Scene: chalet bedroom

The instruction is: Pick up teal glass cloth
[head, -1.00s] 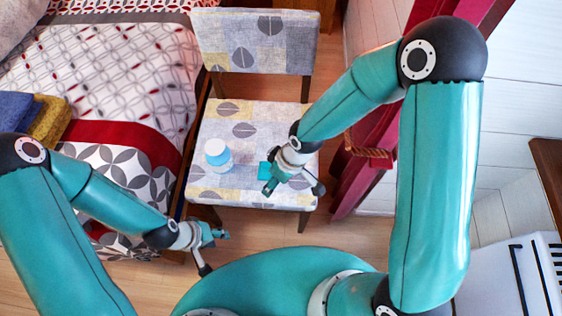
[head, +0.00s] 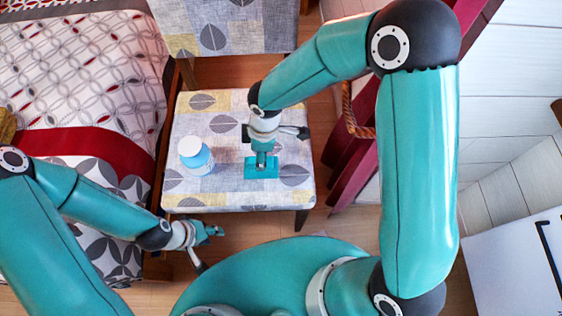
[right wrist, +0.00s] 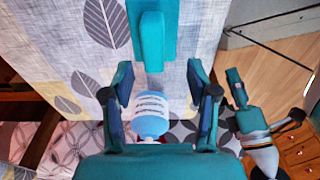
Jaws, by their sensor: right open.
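The teal glass cloth (head: 261,172) lies as a small folded block on the chair seat, right of a blue-and-white bottle (head: 197,157). My right gripper (head: 262,157) hangs over the cloth in the head view and partly covers it. In the right wrist view the cloth (right wrist: 152,38) lies ahead of the fingertips, and my right gripper (right wrist: 158,82) is open with no cloth between its fingers. The bottle (right wrist: 150,118) shows in the gap between them, beyond the gripper. My left gripper (head: 212,240) is open and empty in front of the chair's left front corner.
The patterned chair seat (head: 228,190) has free room around the cloth, with its backrest (head: 240,30) behind. A bed (head: 95,60) stands at the left. A dark red wooden frame with rope (head: 350,108) is close to my right arm. A white unit (head: 515,260) is at lower right.

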